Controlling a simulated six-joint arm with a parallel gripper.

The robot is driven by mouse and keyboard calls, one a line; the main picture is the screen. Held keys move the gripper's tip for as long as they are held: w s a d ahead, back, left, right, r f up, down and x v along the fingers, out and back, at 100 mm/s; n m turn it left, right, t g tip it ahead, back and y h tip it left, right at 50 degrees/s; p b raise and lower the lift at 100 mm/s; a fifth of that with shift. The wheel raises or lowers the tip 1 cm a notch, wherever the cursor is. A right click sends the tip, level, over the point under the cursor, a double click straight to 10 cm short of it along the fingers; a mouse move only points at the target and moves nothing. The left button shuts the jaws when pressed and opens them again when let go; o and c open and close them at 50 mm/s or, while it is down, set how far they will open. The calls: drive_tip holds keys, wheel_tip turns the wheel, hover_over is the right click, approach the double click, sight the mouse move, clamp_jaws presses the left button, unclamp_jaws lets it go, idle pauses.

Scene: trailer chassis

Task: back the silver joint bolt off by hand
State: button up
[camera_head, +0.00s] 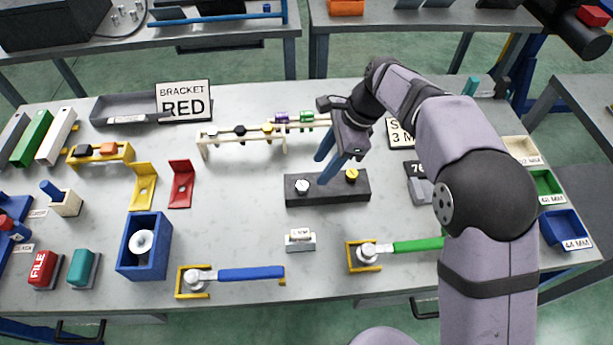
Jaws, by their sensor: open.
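The fingertips show just right of the silver bolt in the picture, over or behind the block's middle. I cannot tell their exact height. The silver bolt is unobstructed.
In front are a blue-handled wrench (250,274) and a green-handled wrench (418,245), each by a silver bolt in a yellow bracket. A small labelled block (300,240) stands between them. Behind is a pale rack (240,137). Red and yellow brackets (181,184) stand left.

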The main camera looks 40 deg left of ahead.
sight(302, 185)
drive_tip(key=shift+s+a+r+p+x, duration=0.15)
drive_tip(key=shift+p+x, duration=0.25)
drive_tip(key=shift+x, duration=0.9)
drive_tip(key=shift+s+a+p+x, duration=0.1)
drive_tip(key=shift+a+p+x, duration=0.2)
drive_tip(key=shift+x, duration=1)
drive_tip(key=shift+s+a+r+p+x, duration=0.1)
drive_tip(key=shift+p+x, duration=0.35)
drive_tip(key=shift+x, duration=0.85)
drive_tip(key=shift+c, duration=0.3)
drive_tip(key=c, duration=1)
